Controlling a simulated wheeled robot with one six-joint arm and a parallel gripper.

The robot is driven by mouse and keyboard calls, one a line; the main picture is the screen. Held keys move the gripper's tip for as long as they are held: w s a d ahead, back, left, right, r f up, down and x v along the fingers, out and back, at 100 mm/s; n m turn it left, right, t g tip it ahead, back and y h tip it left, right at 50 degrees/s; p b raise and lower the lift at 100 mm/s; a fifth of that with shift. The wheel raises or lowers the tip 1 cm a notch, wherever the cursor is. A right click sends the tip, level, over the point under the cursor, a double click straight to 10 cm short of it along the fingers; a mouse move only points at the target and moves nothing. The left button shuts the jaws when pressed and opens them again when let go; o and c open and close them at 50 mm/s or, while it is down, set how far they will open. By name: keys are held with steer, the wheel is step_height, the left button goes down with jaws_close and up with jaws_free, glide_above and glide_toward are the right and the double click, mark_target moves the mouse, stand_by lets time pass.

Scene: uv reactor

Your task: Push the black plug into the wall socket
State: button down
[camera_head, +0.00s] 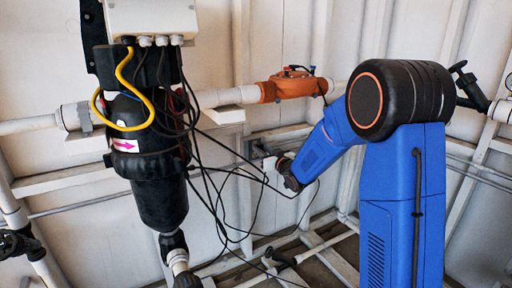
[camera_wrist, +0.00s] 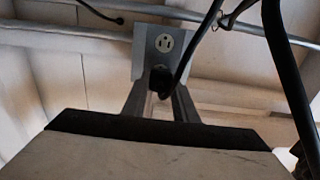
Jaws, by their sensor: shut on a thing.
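The wall socket (camera_wrist: 146,51) is a grey box with a pale outlet face (camera_wrist: 164,43) showing in the wrist view. The black plug (camera_wrist: 159,80) is below that outlet face, with its black cable (camera_wrist: 190,55) rising to the right. My gripper (camera_wrist: 160,92) is shut on the plug, one finger on each side. The plug covers the lower part of the box. I cannot tell whether its prongs are inside the socket or just in front. In the head view, my gripper (camera_head: 273,168) is at the wall, largely hiding the plug and socket.
A black reactor (camera_head: 160,200) with a yellow cable (camera_head: 125,92) stands left of my arm. Loose black cables (camera_head: 225,185) hang between it and my gripper. An orange valve (camera_head: 290,86) sits on the white pipe above. A thick cable (camera_wrist: 285,70) crosses the right of the wrist view.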

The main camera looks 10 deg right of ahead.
steer(key=shift+x, duration=1.25)
stand_by(0.8)
steer(key=c, duration=1.3)
jaws_free()
steer(key=shift+c, duration=0.2)
steer(key=s+d+m+g+h, duration=0.25)
steer(key=s+d, duration=0.25)
steer(key=s, duration=1.1)
steer(key=s+d+m+g+h, duration=0.1)
steer(key=s+d+g+h, duration=0.4)
steer(key=s, duration=1.1)
steer(key=s+a+f+g+y, duration=0.1)
steer(key=s+g, duration=0.1)
steer(key=s, duration=1.1)
steer(key=s+a+f+g+y, duration=0.1)
steer(key=s+f+g, duration=0.1)
steer(key=s, duration=1.1)
steer(key=shift+s+a+f+g, duration=0.2)
steer(key=shift+f+g, duration=0.1)
steer(key=shift+g, duration=0.15)
